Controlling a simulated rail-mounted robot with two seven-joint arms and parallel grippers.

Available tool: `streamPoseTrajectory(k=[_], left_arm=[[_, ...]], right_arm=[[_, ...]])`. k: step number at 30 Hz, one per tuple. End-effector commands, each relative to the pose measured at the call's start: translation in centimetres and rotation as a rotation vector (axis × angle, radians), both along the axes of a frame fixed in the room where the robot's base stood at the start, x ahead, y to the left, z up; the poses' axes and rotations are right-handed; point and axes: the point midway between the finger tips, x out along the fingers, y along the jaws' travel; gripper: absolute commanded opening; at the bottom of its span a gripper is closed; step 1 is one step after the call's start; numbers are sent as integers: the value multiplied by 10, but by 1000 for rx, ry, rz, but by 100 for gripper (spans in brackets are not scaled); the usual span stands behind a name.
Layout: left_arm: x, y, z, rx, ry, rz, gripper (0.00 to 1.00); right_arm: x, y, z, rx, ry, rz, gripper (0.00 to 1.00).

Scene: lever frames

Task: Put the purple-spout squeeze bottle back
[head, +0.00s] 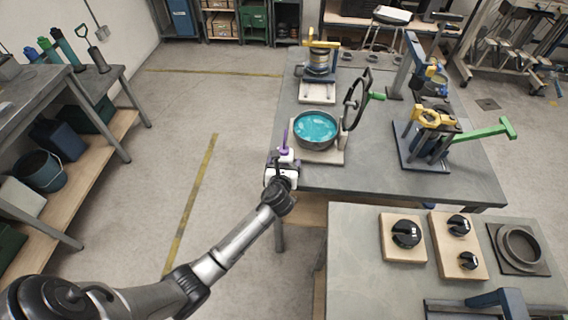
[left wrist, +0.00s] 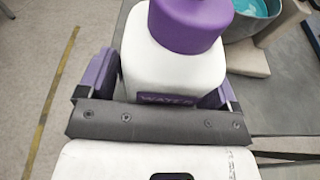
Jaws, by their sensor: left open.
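The squeeze bottle is white with a purple top, and its purple spout (head: 285,138) points up at the near left corner of the grey table in the head view. In the left wrist view, the bottle (left wrist: 170,65) fills the middle, with a purple label reading "WATER". My left gripper (head: 284,160) is at the bottle, and its purple-padded fingers (left wrist: 163,85) stand on either side of the body, open. Whether the pads touch it is hard to tell. The bottle's base is hidden. My right gripper is not in view.
A pan of teal liquid (head: 316,129) stands just right of the bottle, beside a dark handwheel (head: 356,100). A green lever (head: 487,132) sits farther right. A nearer table (head: 350,280) holds black knobs on boards. The floor to the left is clear.

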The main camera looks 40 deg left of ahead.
Motion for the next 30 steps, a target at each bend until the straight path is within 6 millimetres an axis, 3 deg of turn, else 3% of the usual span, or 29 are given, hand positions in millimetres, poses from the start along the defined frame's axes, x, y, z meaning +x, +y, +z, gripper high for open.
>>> streamPoseTrajectory(k=[5, 18, 30], left_arm=[[-14, -10, 7, 0, 1, -1, 85], [-77, -51, 27, -2, 0, 0, 85], [-97, -64, 33, -1, -1, 1, 85]], right_arm=[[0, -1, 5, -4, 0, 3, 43], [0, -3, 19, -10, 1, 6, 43], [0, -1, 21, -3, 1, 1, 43]])
